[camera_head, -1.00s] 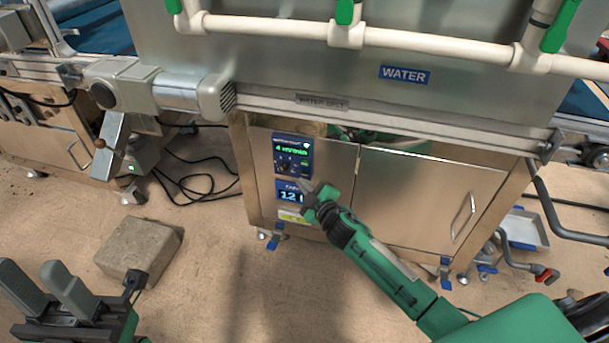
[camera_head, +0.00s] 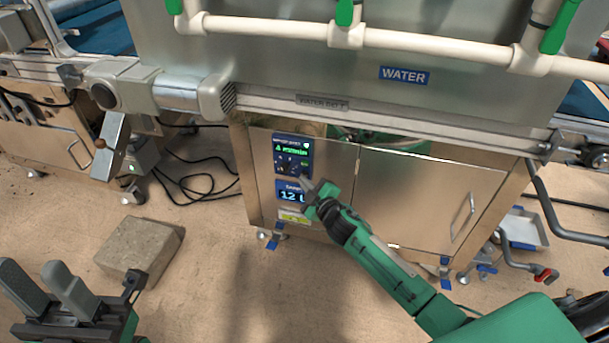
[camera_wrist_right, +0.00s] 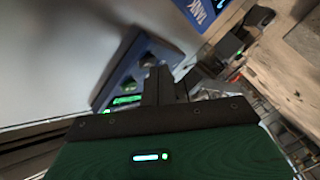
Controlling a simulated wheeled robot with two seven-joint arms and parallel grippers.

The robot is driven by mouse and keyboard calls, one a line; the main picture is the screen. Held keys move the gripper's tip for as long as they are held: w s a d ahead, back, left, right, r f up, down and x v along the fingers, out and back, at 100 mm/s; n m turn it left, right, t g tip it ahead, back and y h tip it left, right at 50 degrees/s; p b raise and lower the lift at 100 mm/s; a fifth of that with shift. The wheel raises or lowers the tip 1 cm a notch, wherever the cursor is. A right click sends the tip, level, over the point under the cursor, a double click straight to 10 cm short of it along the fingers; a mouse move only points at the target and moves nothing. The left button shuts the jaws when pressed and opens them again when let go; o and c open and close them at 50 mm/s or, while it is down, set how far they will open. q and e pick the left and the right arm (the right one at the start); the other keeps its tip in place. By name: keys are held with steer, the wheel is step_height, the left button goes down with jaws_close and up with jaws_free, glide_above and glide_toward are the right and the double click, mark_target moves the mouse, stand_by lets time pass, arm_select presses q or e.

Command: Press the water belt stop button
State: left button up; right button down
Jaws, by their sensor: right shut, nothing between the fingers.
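The blue control panel (camera_head: 292,155) with a green-lit display and small dark knobs or buttons is on the steel cabinet front, below the WATER BELT label (camera_head: 321,103). My right gripper (camera_head: 304,183) is shut and empty, its tips at the panel's lower edge. In the right wrist view the shut fingers (camera_wrist_right: 166,84) overlap the tilted panel (camera_wrist_right: 128,62), beside its dark knobs. I cannot tell whether they touch it. The stop button is not clearly identifiable. My left gripper (camera_head: 45,285) is open and empty at the lower left.
A second blue display (camera_head: 291,194) reading 12 sits just below the panel; its label shows as TANK (camera_wrist_right: 203,8) in the wrist view. A stone-like block (camera_head: 140,247) and black cables (camera_head: 195,185) lie on the floor to the left. White pipes (camera_head: 430,40) run above.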

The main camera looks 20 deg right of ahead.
steer(key=shift+w+d, duration=0.2)
steer(key=shift+w, duration=0.05)
steer(key=shift+s+a, duration=0.1)
steer(key=shift+s, duration=0.05)
stand_by(0.4)
steer(key=shift+s+a+p, duration=0.3)
steer(key=shift+s+a, duration=0.05)
steer(key=shift+s, duration=0.2)
steer(key=s+a, duration=0.1)
steer(key=s, duration=0.1)
steer(key=s+a+p, duration=0.1)
steer(key=s, duration=0.1)
steer(key=shift+a, duration=0.4)
stand_by(0.3)
